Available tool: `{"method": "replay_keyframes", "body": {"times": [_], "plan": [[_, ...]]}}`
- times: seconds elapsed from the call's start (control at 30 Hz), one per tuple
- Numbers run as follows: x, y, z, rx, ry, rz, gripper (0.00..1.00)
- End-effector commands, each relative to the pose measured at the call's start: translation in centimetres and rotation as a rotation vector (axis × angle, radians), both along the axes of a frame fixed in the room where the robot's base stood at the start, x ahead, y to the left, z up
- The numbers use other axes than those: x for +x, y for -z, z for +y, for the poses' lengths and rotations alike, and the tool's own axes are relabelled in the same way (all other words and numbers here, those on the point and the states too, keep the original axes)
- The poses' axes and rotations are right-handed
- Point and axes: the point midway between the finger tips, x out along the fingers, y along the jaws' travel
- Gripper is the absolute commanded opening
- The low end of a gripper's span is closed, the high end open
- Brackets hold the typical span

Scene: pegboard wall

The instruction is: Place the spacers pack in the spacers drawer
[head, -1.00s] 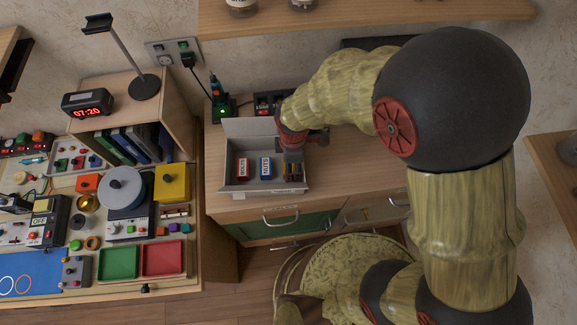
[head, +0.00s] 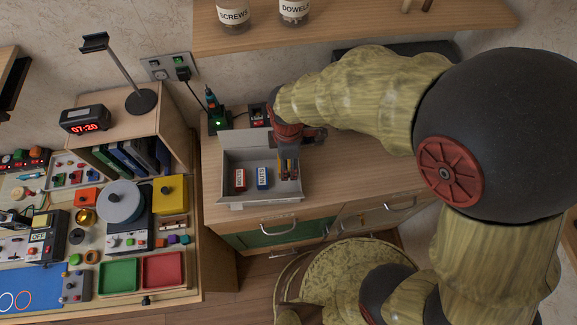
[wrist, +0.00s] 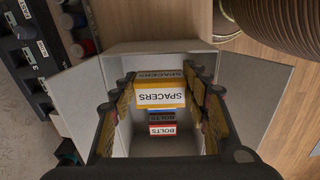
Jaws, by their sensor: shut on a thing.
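The spacers pack (wrist: 160,97) is yellow with a white label reading SPACERS, and shows between my fingers in the wrist view. My gripper (wrist: 163,100) is shut on it, above the inside of a grey open box. In the head view my gripper (head: 288,168) is at the right end of this box (head: 262,200); the pack is hard to tell from the fingers there. Drawer fronts are below the worktop: one green (head: 290,233), one wooden (head: 378,214). I cannot read which is the spacers drawer.
In the box are a red bolts pack (head: 240,180) and a blue nuts pack (head: 262,178). A shelf (head: 350,22) with jars overhangs the worktop. A cluttered bench (head: 90,270) stands at the left. The worktop right of the box is clear.

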Motion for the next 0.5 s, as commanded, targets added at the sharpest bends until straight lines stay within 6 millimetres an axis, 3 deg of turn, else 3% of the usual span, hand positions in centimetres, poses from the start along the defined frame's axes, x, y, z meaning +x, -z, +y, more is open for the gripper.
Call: {"method": "replay_keyframes", "body": {"times": [0.1,0.37,0.5], "plan": [[0.0,-1.3,0.0,0.001,0.0,-0.001,0.21],[0.1,-1.8,-0.2,0.0,0.005,0.0,0.21],[0.8,-2.2,-1.5,-0.003,0.043,0.004,0.21]]}}
